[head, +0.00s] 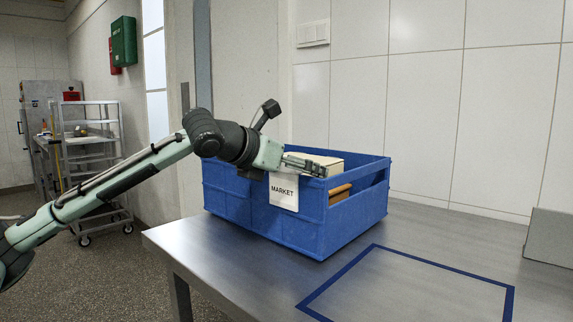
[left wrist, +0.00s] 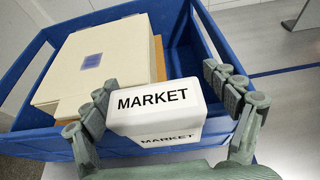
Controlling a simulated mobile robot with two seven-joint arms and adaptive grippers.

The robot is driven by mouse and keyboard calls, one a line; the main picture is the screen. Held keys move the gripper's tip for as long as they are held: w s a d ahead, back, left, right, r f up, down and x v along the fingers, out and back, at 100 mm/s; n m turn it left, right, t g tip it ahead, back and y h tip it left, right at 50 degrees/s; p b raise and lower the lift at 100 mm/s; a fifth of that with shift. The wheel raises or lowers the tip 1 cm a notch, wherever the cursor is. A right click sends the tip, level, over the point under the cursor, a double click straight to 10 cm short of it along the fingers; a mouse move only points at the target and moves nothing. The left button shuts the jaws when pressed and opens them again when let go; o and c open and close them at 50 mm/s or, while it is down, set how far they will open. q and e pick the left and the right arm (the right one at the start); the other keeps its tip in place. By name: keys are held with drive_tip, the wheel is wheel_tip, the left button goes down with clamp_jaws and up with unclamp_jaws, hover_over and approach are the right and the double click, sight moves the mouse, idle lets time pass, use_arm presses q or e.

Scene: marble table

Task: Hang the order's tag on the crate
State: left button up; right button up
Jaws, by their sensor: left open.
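The blue crate (head: 290,228) stands upright on the metal table, and its wall also shows in the left wrist view (left wrist: 28,147). A white tag (head: 284,193) reading MARKET is at the crate's near wall, its printed face hanging down the outside. In the left wrist view the tag (left wrist: 160,116) appears folded over the rim, with MARKET seen twice. My left gripper (head: 306,166) is above that wall. In the left wrist view its open fingers (left wrist: 172,98) stand on either side of the tag, the right one clearly apart from it. My right gripper is out of view.
Cream boxes (left wrist: 98,62) and a brown item (head: 340,193) lie in the crate. A blue-outlined square (head: 410,290) on the table (head: 200,250) is empty. A grey block (head: 550,236) stands at the right edge. A tiled wall is behind; a wheeled rack (head: 90,150) is far left.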

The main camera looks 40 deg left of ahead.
use_arm(q)
drive_tip(key=v, duration=0.3)
drive_tip(key=shift+s+a, duration=0.15)
drive_tip(key=shift+s, duration=0.1)
drive_tip(key=v, duration=0.8)
drive_tip(key=shift+s, duration=0.2)
